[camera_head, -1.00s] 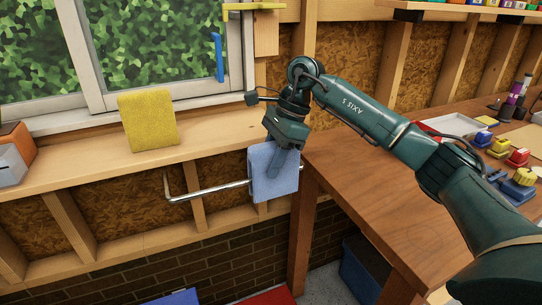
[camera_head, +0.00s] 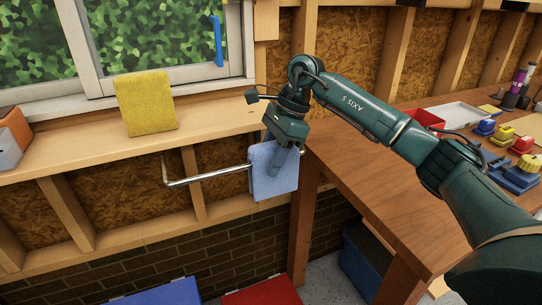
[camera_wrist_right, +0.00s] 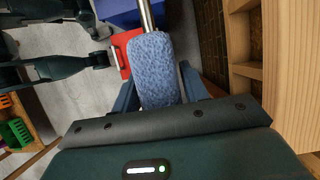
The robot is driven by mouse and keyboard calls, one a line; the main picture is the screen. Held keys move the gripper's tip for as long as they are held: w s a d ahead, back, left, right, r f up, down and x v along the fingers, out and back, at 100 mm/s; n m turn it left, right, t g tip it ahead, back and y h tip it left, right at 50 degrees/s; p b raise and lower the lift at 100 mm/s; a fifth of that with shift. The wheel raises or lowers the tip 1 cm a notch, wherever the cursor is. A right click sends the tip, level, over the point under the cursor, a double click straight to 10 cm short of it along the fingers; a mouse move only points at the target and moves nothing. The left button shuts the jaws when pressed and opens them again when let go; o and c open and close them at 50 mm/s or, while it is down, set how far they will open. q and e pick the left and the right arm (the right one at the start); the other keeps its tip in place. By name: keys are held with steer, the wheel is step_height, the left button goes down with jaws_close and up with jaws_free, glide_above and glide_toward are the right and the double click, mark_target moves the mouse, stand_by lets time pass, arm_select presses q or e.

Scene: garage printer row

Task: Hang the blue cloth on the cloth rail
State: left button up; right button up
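The blue cloth (camera_head: 272,184) is folded over the right part of the cloth rail (camera_head: 208,175), a metal bar below the window shelf. Its flaps hang down. My right gripper (camera_head: 283,160) points down over the cloth, one finger in front of it. In the right wrist view the cloth (camera_wrist_right: 153,70) sits between the two fingers, which lie close along its sides, and the rail (camera_wrist_right: 147,15) runs out beyond it. The fingertips are hidden beside the cloth. My left gripper is not in the head view.
A yellow cloth (camera_head: 146,103) stands on the window shelf (camera_head: 75,150). The wooden workbench (camera_head: 375,180) is right of the rail, with a tray (camera_head: 460,115) and small coloured things. Blue (camera_head: 160,294) and red (camera_head: 262,293) objects lie below. The rail's left part is bare.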

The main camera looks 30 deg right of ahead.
steer(key=o, duration=0.3)
steer(key=v, duration=1.3)
steer(key=shift+r, duration=0.1)
steer(key=shift+s, duration=0.1)
